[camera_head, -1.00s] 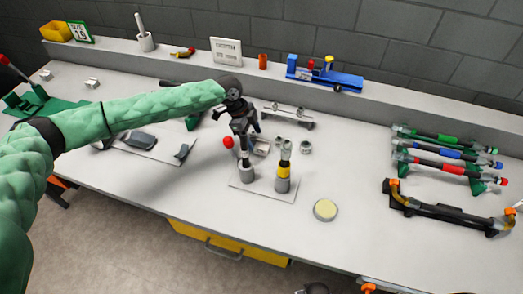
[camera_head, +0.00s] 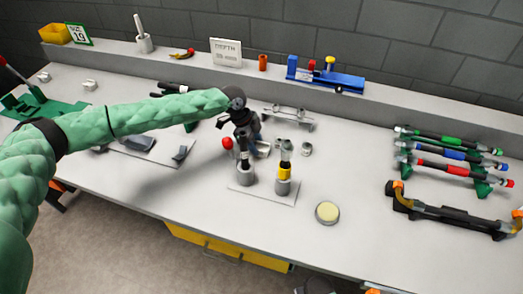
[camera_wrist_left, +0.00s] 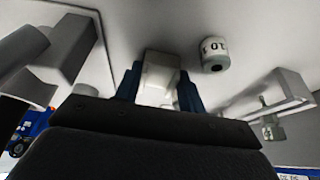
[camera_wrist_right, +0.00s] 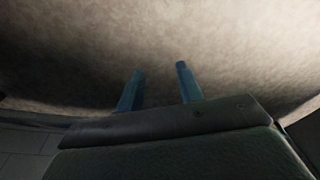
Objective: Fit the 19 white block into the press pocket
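A white block (camera_wrist_left: 158,72) lies between the two blue fingers of my left gripper (camera_wrist_left: 159,84) in the left wrist view. The fingers stand spread on either side of it; I see no clear sign that they press on it. In the head view my left gripper (camera_head: 254,146) is low over the table at the same block (camera_head: 264,149), partly hiding it. No number is readable on this block. A small white round piece (camera_wrist_left: 214,54) with dark digits stands to its right. My right gripper (camera_wrist_right: 160,72) is open and empty above a plain floor. I cannot identify the press pocket for certain.
A plate (camera_head: 262,196) with two upright cylinders stands just in front of my left gripper. A round yellow-topped disc (camera_head: 327,212) lies right of it. A grey bracket (camera_head: 288,119) stands behind.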

